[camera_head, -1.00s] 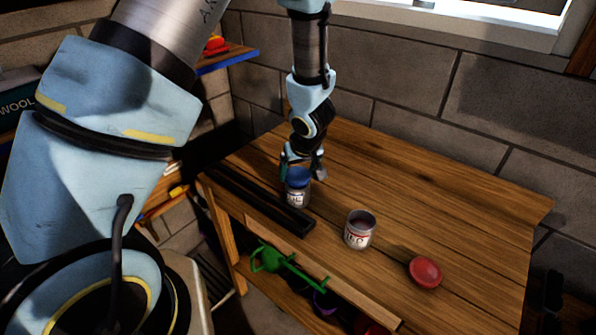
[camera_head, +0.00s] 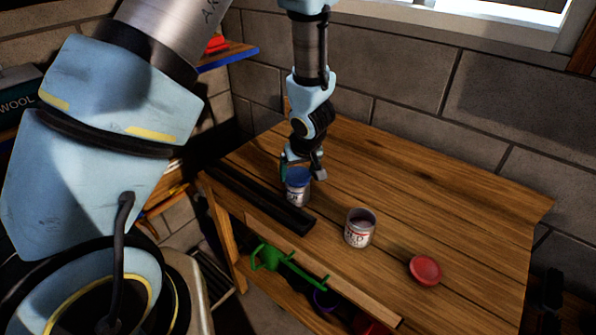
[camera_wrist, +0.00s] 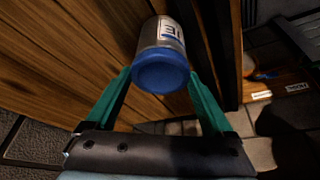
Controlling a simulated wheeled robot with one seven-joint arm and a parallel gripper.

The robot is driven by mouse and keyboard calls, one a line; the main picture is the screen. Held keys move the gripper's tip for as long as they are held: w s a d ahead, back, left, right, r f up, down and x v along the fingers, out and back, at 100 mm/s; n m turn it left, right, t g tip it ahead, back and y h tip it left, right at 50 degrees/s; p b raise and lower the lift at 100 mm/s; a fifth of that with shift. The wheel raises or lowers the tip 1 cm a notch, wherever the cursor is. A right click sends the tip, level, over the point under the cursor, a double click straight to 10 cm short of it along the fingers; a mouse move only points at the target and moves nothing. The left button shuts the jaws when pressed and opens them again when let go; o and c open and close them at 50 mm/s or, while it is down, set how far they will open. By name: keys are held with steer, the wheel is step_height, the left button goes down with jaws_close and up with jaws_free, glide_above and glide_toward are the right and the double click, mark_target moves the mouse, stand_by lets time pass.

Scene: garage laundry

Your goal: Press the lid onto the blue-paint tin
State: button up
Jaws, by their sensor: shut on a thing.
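The blue-paint tin (camera_head: 297,197) stands upright on the workbench, left of its middle. It also shows in the wrist view (camera_wrist: 163,32), with a pale wall and part of a label. The blue lid (camera_head: 298,176) is over its mouth and looks level; in the wrist view the lid (camera_wrist: 161,74) covers the tin's end. Whether it is fully seated I cannot tell. My gripper (camera_head: 302,170) is above the tin, shut on the blue lid, with its green fingers on either side of the rim.
An open red-paint tin (camera_head: 359,230) stands to the right, and its red lid (camera_head: 425,270) lies flat on the bench (camera_head: 440,200). Dark rails (camera_head: 255,196) run along the left edge, close to the blue tin.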

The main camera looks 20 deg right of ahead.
steer(key=shift+f, duration=0.15)
steer(key=o, duration=1)
steer(key=shift+o, duration=0.2)
step_height(320, 180, up, 3)
steer(key=p, duration=0.3)
steer(key=shift+f, duration=0.1)
steer(key=shift+r+p, duration=0.65)
steer(key=shift+r, duration=1.45)
